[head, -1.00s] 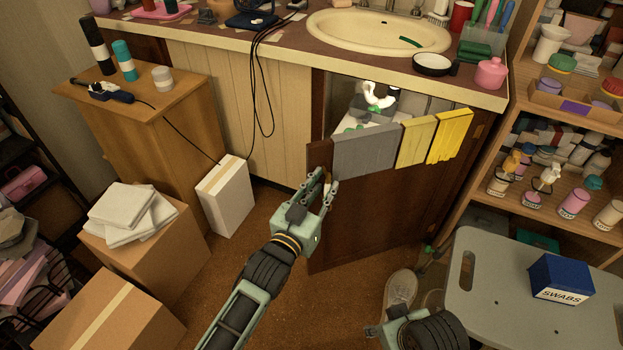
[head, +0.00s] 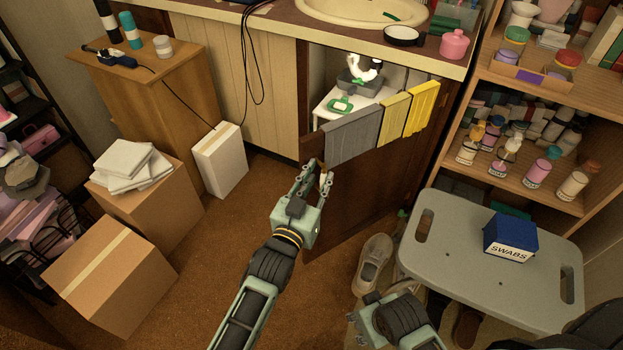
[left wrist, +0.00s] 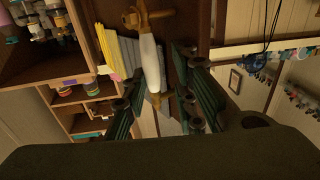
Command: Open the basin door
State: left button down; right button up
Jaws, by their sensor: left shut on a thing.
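The basin door (head: 365,195) is a dark brown panel standing ajar under the sink, swung outward from its right side. Grey and yellow towels (head: 352,133) hang over its top edge. My left gripper (head: 318,172) is at the door's free left edge. In the left wrist view a white handle with brass ends (left wrist: 150,62) lies between the fingers of my left gripper (left wrist: 155,90), which is shut on it. My right gripper (head: 368,302) is low in the head view, away from the door; its fingers are not clear.
The basin (head: 365,10) is above the open cabinet, which holds a white shelf (head: 345,103). A grey stool (head: 480,262) with a blue swabs box (head: 510,238) stands at right. Shoes (head: 373,262) lie below the door. Cardboard boxes (head: 110,280) are at left; carpet between is clear.

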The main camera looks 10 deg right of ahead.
pick_arm(q)
jog(key=shift+s+d+r, duration=0.2)
jog(key=shift+d, duration=0.25)
jog(key=shift+s+d+r, duration=0.15)
jog(key=shift+s+d, duration=0.05)
jog(key=shift+d, duration=0.25)
jog(key=c, duration=1.9)
grip_release()
jog(key=shift+o, duration=0.8)
jog(key=shift+d+h, duration=0.25)
jog(key=shift+h, duration=0.05)
jog(key=shift+f, duration=0.1)
jog(key=shift+s+a, duration=0.2)
jog(key=shift+s, duration=0.1)
jog(key=shift+c, duration=0.5)
jog(key=v, duration=1.1)
jog(key=shift+w+a, duration=0.1)
jog(key=shift+a, duration=0.45)
jog(key=shift+c, duration=0.3)
